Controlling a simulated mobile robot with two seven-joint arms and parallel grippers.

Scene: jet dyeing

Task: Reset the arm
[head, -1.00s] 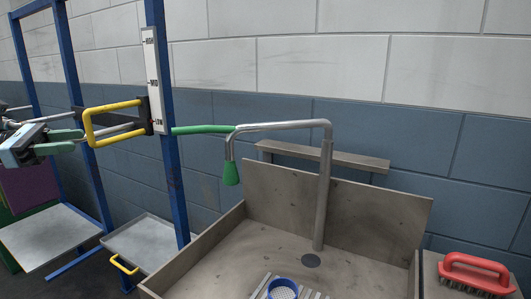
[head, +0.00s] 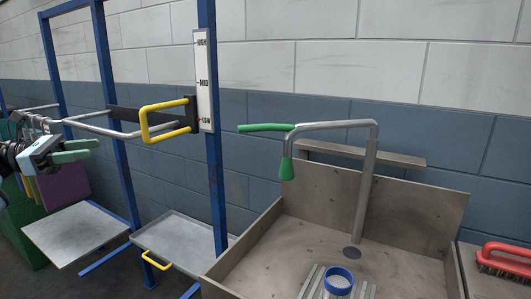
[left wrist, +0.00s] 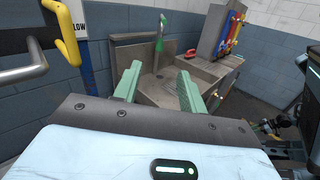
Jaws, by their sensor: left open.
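My left gripper (head: 76,152) is at the left edge of the head view, with green fingers pointing right. It is open and empty. In the left wrist view its two fingers (left wrist: 157,88) stand apart, with the sink behind them. The yellow handle (head: 168,120) on the blue frame is to the right of the gripper and apart from it. The handle also shows in the left wrist view (left wrist: 68,50). My right gripper is not seen in the head view.
A metal sink (head: 420,228) with a tap (head: 368,180) stands at the right; a blue-rimmed sieve (head: 340,280) lies in it. A red-handled brush (head: 505,258) is at far right. A blue frame (head: 215,170), a tray (head: 190,240) and a grey platform (head: 75,235) stand left.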

